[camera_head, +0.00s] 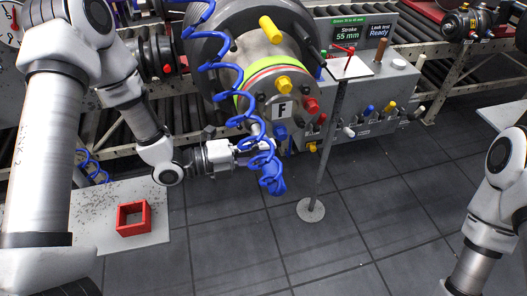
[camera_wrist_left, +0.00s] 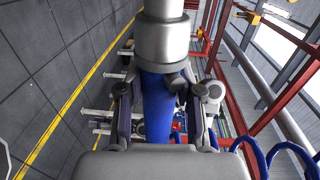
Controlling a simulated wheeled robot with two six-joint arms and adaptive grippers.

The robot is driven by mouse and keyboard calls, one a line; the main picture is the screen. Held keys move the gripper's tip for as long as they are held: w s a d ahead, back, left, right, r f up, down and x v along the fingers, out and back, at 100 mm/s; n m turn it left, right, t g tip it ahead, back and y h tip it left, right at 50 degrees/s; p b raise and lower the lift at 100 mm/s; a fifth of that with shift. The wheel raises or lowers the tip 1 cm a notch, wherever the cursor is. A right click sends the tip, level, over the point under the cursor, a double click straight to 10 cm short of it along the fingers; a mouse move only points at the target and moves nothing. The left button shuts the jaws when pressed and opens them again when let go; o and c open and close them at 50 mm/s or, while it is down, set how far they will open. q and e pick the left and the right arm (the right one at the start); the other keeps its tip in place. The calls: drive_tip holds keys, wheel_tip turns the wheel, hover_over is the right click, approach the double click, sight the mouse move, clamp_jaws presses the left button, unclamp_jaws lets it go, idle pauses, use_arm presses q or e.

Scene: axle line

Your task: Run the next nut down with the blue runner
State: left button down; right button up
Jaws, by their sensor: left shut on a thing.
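My left gripper (camera_head: 250,149) is shut on the blue runner (camera_head: 272,181), below and in front of the round axle hub (camera_head: 245,50). In the left wrist view the runner's blue body (camera_wrist_left: 157,105) stands between the two fingers, with a grey metal head (camera_wrist_left: 162,40) beyond them. A blue coiled hose (camera_head: 206,70) hangs in front of the hub and partly hides gripper and runner. Coloured pieces stick out around the hub face: yellow (camera_head: 285,84), red (camera_head: 311,105) and blue (camera_head: 280,131), beside an F label (camera_head: 282,110). My right gripper is out of view.
A thin stand (camera_head: 327,150) rises close to the runner's right. Floor at lower right is clear.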

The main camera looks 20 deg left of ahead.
sight(271, 173)
use_arm(q)
drive_tip(key=shift+w+a+r, duration=0.15)
drive_tip(key=shift+w+a, duration=0.05)
drive_tip(key=shift+w, duration=0.2)
idle(0.8)
drive_tip(key=shift+s, duration=0.1)
idle(0.7)
drive_tip(key=shift+s+d+f+b, duration=0.2)
drive_tip(key=shift+s+d+b, duration=0.1)
drive_tip(key=shift+s+b, duration=0.1)
drive_tip(key=shift+s+d+b, duration=0.65)
drive_tip(key=shift+s+d, duration=0.15)
drive_tip(key=shift+s, duration=0.3)
drive_tip(key=shift+s+d+b, duration=0.6)
drive_tip(key=shift+s+b, duration=0.15)
drive_tip(key=shift+s, duration=0.2)
drive_tip(key=shift+s+d+r, duration=0.1)
drive_tip(key=shift+s+d, duration=0.1)
drive_tip(key=shift+s, duration=0.1)
